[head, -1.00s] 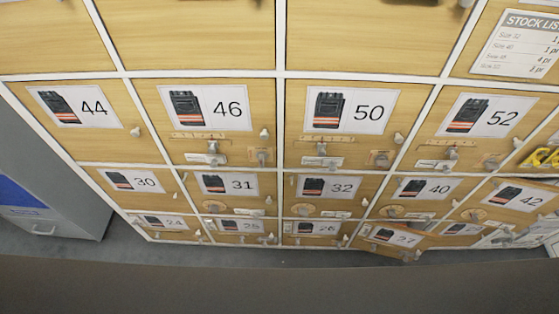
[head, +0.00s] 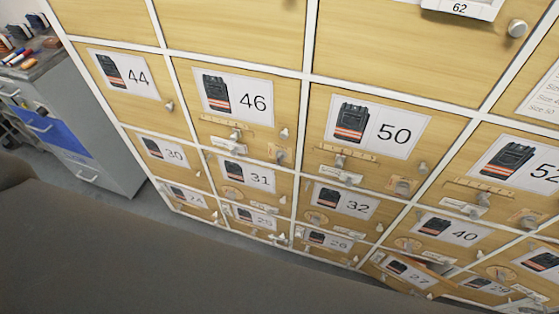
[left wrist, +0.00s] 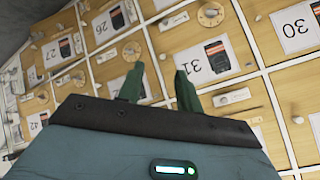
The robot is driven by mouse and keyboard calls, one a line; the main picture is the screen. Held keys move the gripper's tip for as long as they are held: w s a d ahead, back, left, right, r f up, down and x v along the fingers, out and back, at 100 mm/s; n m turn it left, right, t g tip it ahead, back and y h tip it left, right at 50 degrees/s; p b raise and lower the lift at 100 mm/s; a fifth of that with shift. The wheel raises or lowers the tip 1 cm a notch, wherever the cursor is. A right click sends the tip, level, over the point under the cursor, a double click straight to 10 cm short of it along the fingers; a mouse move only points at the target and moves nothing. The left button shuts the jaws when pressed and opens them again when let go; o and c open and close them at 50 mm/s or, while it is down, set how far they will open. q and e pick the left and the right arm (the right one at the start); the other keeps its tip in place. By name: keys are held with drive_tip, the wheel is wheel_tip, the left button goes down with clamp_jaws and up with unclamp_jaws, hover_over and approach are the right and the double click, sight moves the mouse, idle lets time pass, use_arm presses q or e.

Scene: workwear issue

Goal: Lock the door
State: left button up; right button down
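A wall of wooden locker doors with number cards fills the head view. Door 27 (head: 398,271) in the bottom row is tilted out of line with its neighbours and looks ajar. Doors 26 (head: 325,240), 32 (head: 345,200) and 40 (head: 450,229) around it look closed. Most lower doors carry small latches or knobs; their lock states are too small to tell. My left gripper (left wrist: 158,88) shows in the left wrist view, its two green fingers apart with nothing between them, in front of the lower doors near door 31 (left wrist: 190,65). My right gripper is not in view.
A grey drawer cabinet (head: 105,135) with a blue drawer stands left of the lockers, with markers and other items on top. Door 50 (head: 380,125) and door 46 (head: 236,98) sit above the lower rows. A strip of grey floor shows below the lockers.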

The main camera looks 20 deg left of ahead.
use_arm(q)
drive_tip(key=w+r+m+t+y, duration=0.1)
drive_tip(key=w+r+m+t, duration=0.1)
drive_tip(key=w+m, duration=0.7)
drive_tip(key=m+t+b, duration=0.1)
drive_tip(key=m+t, duration=0.5)
drive_tip(key=m, duration=1.3)
approach(278, 160)
drive_tip(key=w, duration=0.2)
drive_tip(key=shift+h, duration=0.4)
drive_tip(key=shift+w+a+f, duration=0.1)
drive_tip(key=shift+w+f, duration=0.05)
drive_tip(key=shift+w, duration=3.6)
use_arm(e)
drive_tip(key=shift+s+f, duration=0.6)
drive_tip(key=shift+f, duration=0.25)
use_arm(q)
drive_tip(key=shift+c, duration=0.3)
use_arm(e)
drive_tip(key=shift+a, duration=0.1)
use_arm(q)
clamp_jaws()
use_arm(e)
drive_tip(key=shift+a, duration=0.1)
